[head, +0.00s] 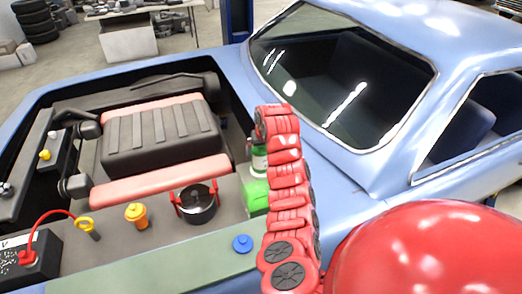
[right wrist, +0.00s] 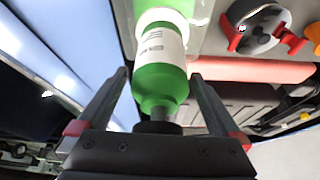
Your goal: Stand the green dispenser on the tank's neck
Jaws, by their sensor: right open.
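The green dispenser (right wrist: 160,75), a green bottle with a white label, shows large in the right wrist view, between the open fingers of my right gripper (right wrist: 158,76). Gaps show on both sides, so it is not gripped. Its dark narrow end points toward my palm. In the head view the dispenser (head: 259,160) is partly hidden behind my right arm. A black round opening with red clips (head: 197,205) sits left of it in the engine bay and also shows in the right wrist view (right wrist: 262,28). I cannot tell for sure whether this is the tank's neck. My left gripper is not in view.
A light green block (head: 255,196) lies beside my right arm. An orange cap (head: 136,214), a yellow ring handle (head: 86,225), a blue cap (head: 242,243) and a black battery (head: 27,260) are around the bay. The windshield (head: 340,85) stands close at the right.

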